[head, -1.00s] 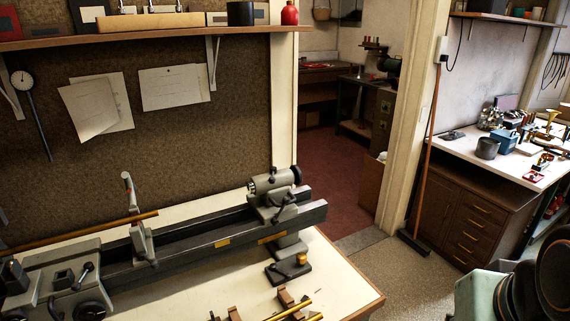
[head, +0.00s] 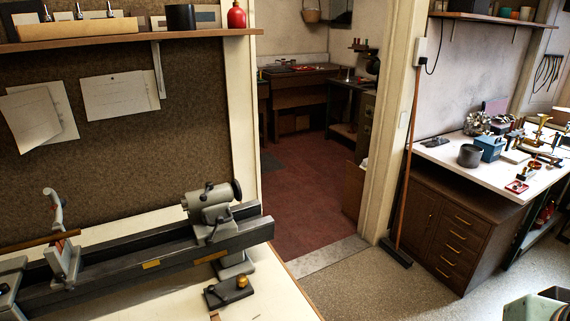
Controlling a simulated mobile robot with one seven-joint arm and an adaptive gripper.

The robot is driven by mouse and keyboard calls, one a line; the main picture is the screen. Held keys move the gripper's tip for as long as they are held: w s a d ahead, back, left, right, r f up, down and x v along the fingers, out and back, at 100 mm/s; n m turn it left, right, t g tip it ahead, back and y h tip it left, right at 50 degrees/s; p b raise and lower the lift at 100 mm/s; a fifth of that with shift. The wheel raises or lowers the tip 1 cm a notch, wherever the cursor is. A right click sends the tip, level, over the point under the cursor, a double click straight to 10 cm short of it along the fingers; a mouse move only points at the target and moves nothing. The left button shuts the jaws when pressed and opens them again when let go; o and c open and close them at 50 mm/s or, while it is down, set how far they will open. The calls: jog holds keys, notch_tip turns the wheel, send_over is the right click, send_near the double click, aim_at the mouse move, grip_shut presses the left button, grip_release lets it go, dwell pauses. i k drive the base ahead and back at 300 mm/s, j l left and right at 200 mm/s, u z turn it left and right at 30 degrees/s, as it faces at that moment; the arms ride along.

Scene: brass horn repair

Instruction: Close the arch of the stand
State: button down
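A grey stand (head: 66,262) sits on the bed of the lathe at the lower left of the head view. A brass-coloured rod (head: 35,240) reaches it from the left. The stand's upper arm, which looks like its arch (head: 53,209), points upward and appears swung open above the rod. Its hinge is too small to make out. My gripper is not in view. Only a pale green and black part, likely of my own arm, shows at the bottom right corner.
The lathe bed (head: 165,262) runs along the bench to the tailstock (head: 212,205). A dark block with a brass knob (head: 229,291) lies on the bench in front. A broom (head: 396,250) leans by the doorway. Open floor (head: 350,285) lies between the bench and the drawer cabinet (head: 450,225).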

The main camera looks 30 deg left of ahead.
aim_at(58, 204)
jog(key=i+l, duration=0.25)
jog(key=i, duration=0.2)
jog(key=i+l+z, duration=0.1)
jog(key=i+l, duration=0.2)
jog(key=i, duration=0.15)
jog(key=i+u, duration=0.3)
jog(key=i, duration=0.2)
jog(key=i+l+u, duration=0.15)
jog(key=i+u, duration=0.15)
jog(key=i, duration=0.25)
jog(key=i+u, duration=1.1)
jog(key=u, duration=0.25)
jog(key=i+u, duration=0.15)
jog(key=u, duration=0.25)
jog(key=i+u, duration=0.15)
jog(key=u, duration=0.2)
